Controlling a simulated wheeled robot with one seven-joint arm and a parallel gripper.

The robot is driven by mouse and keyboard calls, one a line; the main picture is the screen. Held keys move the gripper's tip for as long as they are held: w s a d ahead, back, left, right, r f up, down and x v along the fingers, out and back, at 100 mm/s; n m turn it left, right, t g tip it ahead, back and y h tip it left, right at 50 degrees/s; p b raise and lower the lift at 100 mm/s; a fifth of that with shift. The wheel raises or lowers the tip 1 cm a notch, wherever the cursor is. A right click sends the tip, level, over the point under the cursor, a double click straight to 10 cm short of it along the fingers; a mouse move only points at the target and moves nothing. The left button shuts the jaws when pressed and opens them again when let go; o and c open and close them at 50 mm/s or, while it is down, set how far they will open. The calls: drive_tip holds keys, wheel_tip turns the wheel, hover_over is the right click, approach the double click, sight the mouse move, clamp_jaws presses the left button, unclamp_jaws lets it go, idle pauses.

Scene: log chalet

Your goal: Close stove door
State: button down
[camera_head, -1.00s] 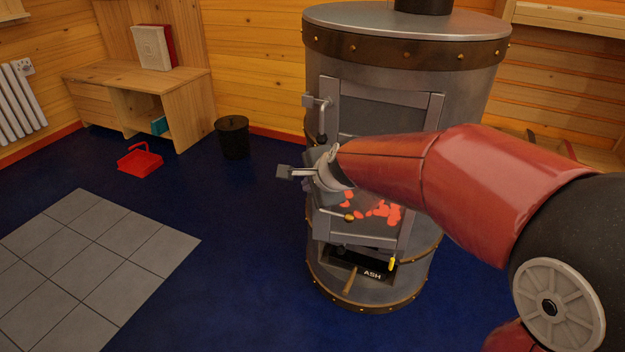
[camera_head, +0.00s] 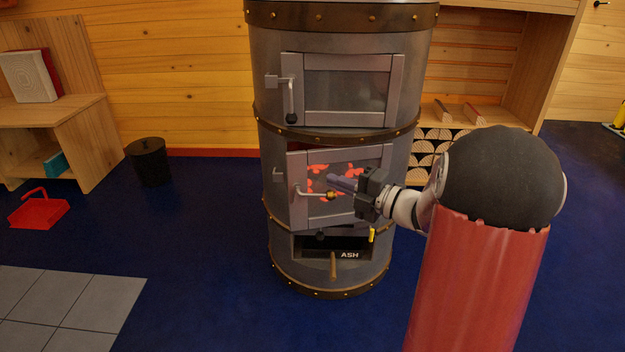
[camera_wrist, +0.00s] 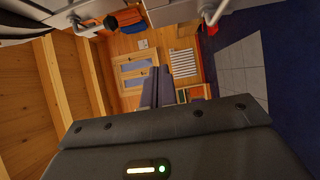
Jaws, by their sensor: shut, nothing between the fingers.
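The grey cylindrical stove (camera_head: 340,137) stands in the middle of the head view. Its upper door (camera_head: 345,118) has a dark pane and looks closed. The lower stove door (camera_head: 297,216) has a pane with glowing red embers behind it and a handle (camera_head: 312,193) at its left. Whether this door is flush or slightly ajar, I cannot tell. My gripper (camera_head: 334,182) is shut and empty, in front of the lower pane and close to the handle's knob. Contact is unclear. The wrist view shows the fingers (camera_wrist: 157,88) together, with handle parts at the top edge.
The ash drawer (camera_head: 342,252) sits below, with a dark gap above it. A black bucket (camera_head: 149,161) and red dustpan (camera_head: 39,209) are on the floor at left. A wooden shelf (camera_head: 540,75) with firewood (camera_head: 432,149) stands behind right.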

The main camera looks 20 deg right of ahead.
drive_tip(key=x, duration=0.7)
drive_tip(key=w+d+b+x, duration=0.1)
drive_tip(key=x, duration=0.2)
drive_tip(key=shift+w+a+f, duration=0.1)
drive_tip(key=shift+w, duration=0.9)
drive_tip(key=w+m+t+h+p, duration=0.1)
drive_tip(key=w+p, duration=0.2)
drive_tip(key=w, duration=0.3)
drive_tip(key=shift+w+d+h, duration=0.25)
drive_tip(key=shift+w+h, duration=0.05)
drive_tip(key=shift+h, duration=0.1)
drive_tip(key=shift+r, duration=0.25)
